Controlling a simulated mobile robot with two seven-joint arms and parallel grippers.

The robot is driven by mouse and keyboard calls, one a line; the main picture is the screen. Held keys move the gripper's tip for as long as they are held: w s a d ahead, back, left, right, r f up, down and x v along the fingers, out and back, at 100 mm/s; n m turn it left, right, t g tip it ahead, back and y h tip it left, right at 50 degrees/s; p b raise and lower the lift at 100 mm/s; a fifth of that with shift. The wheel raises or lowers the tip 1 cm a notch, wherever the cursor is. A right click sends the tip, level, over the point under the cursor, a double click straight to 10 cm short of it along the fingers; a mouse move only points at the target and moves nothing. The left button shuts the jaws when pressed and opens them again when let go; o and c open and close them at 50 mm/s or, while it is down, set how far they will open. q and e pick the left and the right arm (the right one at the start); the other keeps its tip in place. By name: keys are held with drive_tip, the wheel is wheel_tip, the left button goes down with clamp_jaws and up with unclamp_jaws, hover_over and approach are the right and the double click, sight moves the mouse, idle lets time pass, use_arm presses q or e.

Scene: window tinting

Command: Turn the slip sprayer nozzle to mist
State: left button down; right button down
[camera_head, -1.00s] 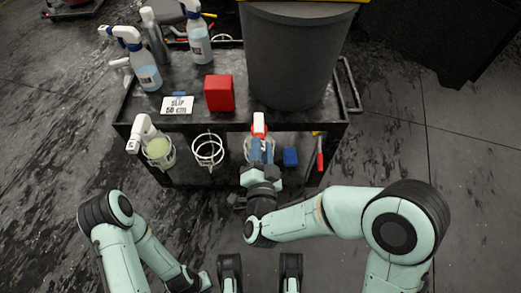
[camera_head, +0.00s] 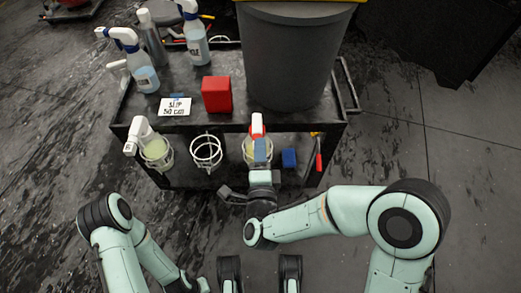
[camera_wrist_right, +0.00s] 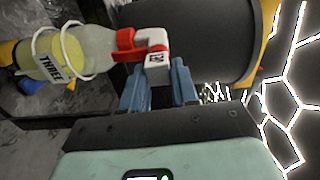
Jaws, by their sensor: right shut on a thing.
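A sprayer (camera_head: 257,132) with a red and white head sits in a wire ring at the right of the cart's front. In the right wrist view this sprayer (camera_wrist_right: 88,50) lies sideways in the picture, with pale yellow liquid and a label reading THREE. My right gripper (camera_head: 262,148) is at its head, its blue fingers on both sides of the white nozzle (camera_wrist_right: 157,62), shut on it. The nozzle's setting is not readable. My left gripper (camera_head: 197,286) is low at the picture's bottom edge, away from the cart; its fingers are not clear.
Another white-headed sprayer (camera_head: 150,143) stands in the left ring; the middle ring (camera_head: 206,150) is empty. A card reading SLIP (camera_head: 175,107), a red block (camera_head: 216,94), a grey bin (camera_head: 292,60) and blue-liquid bottles (camera_head: 145,78) are on the cart top. A blue block (camera_head: 289,158) is right of my gripper.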

drive_tip(key=shift+m, duration=0.3)
drive_tip(key=c, duration=0.9)
unclamp_jaws()
